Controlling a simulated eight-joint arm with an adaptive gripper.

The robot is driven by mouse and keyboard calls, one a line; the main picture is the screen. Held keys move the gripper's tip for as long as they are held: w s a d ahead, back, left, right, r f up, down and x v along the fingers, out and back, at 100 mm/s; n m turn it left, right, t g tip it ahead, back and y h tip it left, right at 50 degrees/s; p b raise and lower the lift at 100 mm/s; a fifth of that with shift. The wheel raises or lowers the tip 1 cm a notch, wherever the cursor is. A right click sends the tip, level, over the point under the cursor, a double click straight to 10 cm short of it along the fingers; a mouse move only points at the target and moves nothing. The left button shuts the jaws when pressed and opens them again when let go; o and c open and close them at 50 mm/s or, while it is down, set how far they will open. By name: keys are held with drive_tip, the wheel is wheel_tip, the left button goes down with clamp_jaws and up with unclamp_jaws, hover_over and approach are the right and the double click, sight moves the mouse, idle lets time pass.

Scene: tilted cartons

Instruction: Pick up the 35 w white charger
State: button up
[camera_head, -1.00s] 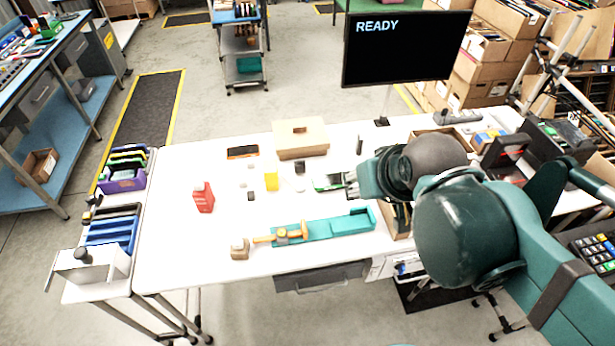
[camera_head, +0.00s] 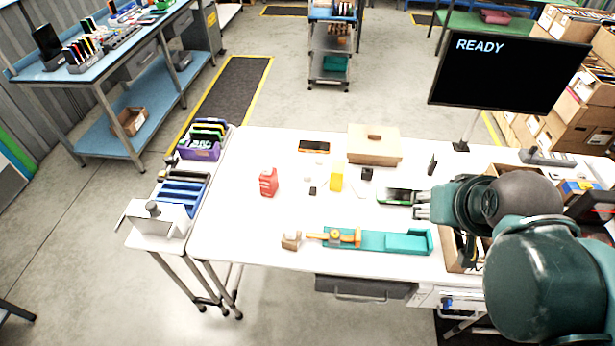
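Small white blocks that look like chargers sit on the white table left of the yellow item, one of them (camera_head: 307,180) close behind a small black block (camera_head: 312,190). They are pale against the table, and I cannot read any wattage. My gripper (camera_head: 421,205) is at the right of the table, well to the right of these blocks. Its fingertips are near the right end of a dark phone-like device with a green edge (camera_head: 396,196). I cannot tell whether the fingers are apart or touch it.
A yellow item (camera_head: 336,180), a dark block (camera_head: 366,174) and a red container (camera_head: 268,182) stand nearby. A cardboard box (camera_head: 375,146) is behind. A teal fixture with an orange clamp (camera_head: 392,242) lies in front.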

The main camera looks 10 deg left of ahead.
drive_tip(key=shift+o, duration=0.5)
drive_tip(key=shift+w, duration=0.1)
drive_tip(key=m+g+b, duration=0.6)
drive_tip(key=m+g, duration=0.1)
drive_tip(key=m, duration=1)
hover_over(307, 173)
wheel_tip(307, 173, down, 29)
drive_tip(key=shift+d+r, duration=0.1)
drive_tip(key=shift+f, duration=0.3)
drive_tip(key=shift+f, duration=1.3)
